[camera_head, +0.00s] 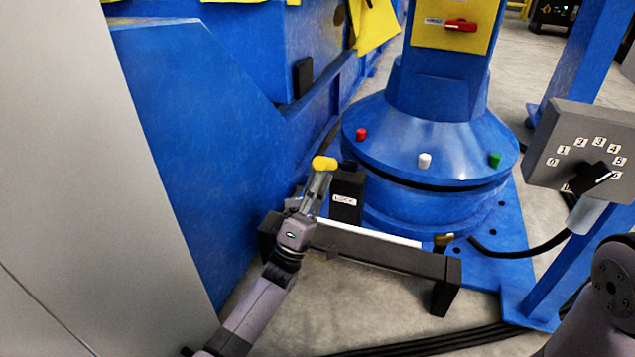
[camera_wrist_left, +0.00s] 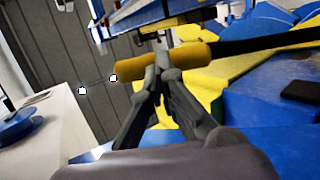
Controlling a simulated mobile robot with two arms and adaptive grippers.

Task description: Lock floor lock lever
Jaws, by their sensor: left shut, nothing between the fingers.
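The floor lock lever has a yellow grip (camera_head: 324,163), seen beside a black box with a white label (camera_head: 347,195) at the foot of the blue round base. My left gripper (camera_head: 318,186) reaches up from below, with its fingers just under the yellow grip. In the left wrist view the yellow grip (camera_wrist_left: 185,60) lies crosswise at the tips of my left gripper (camera_wrist_left: 162,62). The fingers are shut with nothing between them. I cannot tell whether the tips touch the grip. The lever's lower part is mostly hidden. My right gripper is out of view.
A black bar (camera_head: 385,254) on short legs runs in front of the blue round base (camera_head: 430,205). A large blue machine body (camera_head: 195,120) stands left, beside a grey panel (camera_head: 75,170). A grey dial box (camera_head: 590,150) is at right. Cables cross the floor.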

